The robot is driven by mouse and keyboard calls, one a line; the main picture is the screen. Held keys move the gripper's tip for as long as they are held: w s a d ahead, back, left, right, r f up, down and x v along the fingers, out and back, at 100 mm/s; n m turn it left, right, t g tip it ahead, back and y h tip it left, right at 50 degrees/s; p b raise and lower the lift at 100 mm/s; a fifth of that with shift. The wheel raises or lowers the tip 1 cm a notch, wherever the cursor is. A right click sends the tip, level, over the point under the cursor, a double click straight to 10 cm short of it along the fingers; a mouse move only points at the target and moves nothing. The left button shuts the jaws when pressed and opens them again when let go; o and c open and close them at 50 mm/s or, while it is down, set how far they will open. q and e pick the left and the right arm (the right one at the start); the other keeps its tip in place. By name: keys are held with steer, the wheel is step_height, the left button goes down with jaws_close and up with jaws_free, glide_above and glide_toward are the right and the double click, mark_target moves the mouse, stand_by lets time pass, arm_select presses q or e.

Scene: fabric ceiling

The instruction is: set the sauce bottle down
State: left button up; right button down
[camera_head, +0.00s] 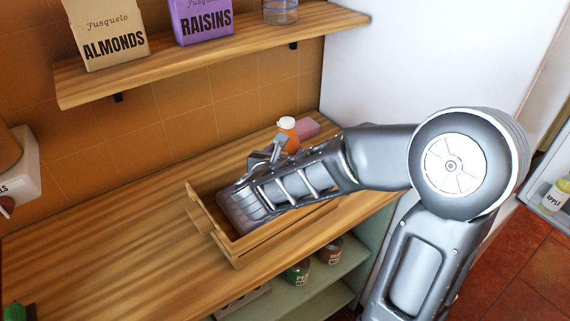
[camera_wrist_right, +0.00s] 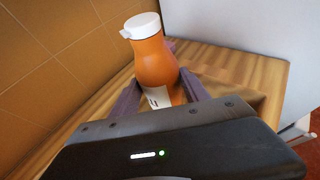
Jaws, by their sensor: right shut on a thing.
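The sauce bottle (camera_head: 288,135) is orange with a white cap and stands roughly upright near the back right of the wooden counter. In the right wrist view the bottle (camera_wrist_right: 150,62) shows a white label low on its side. My right gripper (camera_head: 276,150) is shut on it, with one finger on each side of its lower body in the wrist view (camera_wrist_right: 160,95). The gripper hides the bottle's base, so I cannot tell whether it touches the counter. My left gripper is not in view.
A wooden tray (camera_head: 222,243) lies under my right forearm on the counter (camera_head: 110,240). A pink block (camera_head: 307,128) is beside the bottle. A shelf (camera_head: 215,50) above holds almonds (camera_head: 107,35), raisins (camera_head: 203,20) and a glass jar (camera_head: 280,12). The counter's left part is mostly clear.

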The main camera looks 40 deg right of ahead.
step_height(320, 180, down, 4)
steer(key=shift+r, duration=0.2)
steer(key=shift+f, duration=0.25)
steer(key=c, duration=0.6)
jaws_free()
steer(key=shift+r, duration=0.1)
steer(key=shift+o, duration=0.2)
steer(key=shift+r, duration=0.1)
steer(key=shift+r, duration=0.15)
steer(key=b+v, duration=0.3)
steer(key=v, duration=0.9)
steer(key=shift+b, duration=0.35)
